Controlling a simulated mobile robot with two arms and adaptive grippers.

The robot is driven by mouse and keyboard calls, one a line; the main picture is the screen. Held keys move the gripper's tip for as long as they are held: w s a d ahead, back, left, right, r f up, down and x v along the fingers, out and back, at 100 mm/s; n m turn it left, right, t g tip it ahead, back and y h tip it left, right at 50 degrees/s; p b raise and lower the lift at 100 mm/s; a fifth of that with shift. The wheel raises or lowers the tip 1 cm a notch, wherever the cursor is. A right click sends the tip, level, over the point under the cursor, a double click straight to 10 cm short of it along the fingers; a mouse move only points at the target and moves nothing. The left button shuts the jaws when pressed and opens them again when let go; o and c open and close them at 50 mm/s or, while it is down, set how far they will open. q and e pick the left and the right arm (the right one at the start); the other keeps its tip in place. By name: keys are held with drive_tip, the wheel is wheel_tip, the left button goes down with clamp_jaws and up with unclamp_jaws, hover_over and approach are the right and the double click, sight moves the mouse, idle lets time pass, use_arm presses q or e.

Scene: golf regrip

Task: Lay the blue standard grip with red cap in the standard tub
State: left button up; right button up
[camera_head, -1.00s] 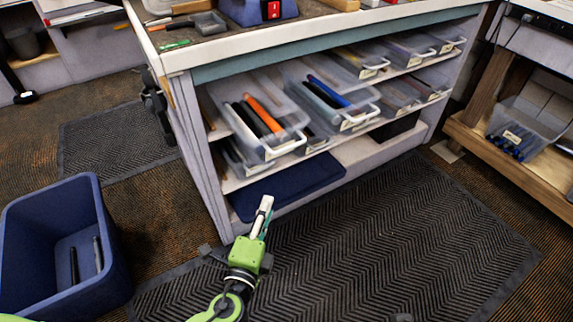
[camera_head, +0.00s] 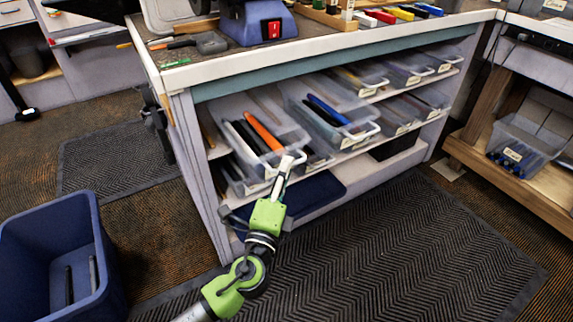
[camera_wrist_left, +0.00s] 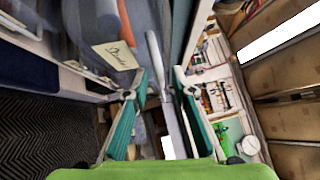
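My left gripper (camera_head: 285,168) is at the front of the lower-left clear tub (camera_head: 285,158) on the bench's upper shelf. In the left wrist view its teal fingers (camera_wrist_left: 160,115) stand apart, with a pale grey bar-like part between them that I cannot identify. The tub's label (camera_wrist_left: 115,55) seems to read "Standard". An orange grip (camera_head: 263,131) and dark grips lie in this tub. A blue grip (camera_head: 328,110) lies in the tub to its right; no red cap can be made out on it. My right gripper is not in view.
More clear tubs (camera_head: 400,120) fill the shelves to the right. A blue bin (camera_head: 30,225) with dark grips stands on the floor at left. A tub (camera_head: 520,145) with blue-black items sits on the right-hand shelf. A dark mat (camera_head: 400,250) covers the floor in front.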

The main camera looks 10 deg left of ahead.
use_arm(q)
drive_tip(key=shift+w+d+r, duration=0.1)
drive_tip(key=shift+w+d, duration=0.05)
drive_tip(key=shift+w, duration=0.75)
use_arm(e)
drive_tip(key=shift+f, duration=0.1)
use_arm(q)
drive_tip(key=shift+c, duration=0.3)
clamp_jaws()
drive_tip(key=shift+s+d, duration=0.9)
drive_tip(key=shift+s, duration=0.3)
drive_tip(key=shift+o, duration=0.3)
unclamp_jaws()
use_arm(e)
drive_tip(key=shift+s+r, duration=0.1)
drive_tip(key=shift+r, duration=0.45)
use_arm(q)
drive_tip(key=shift+s, duration=0.1)
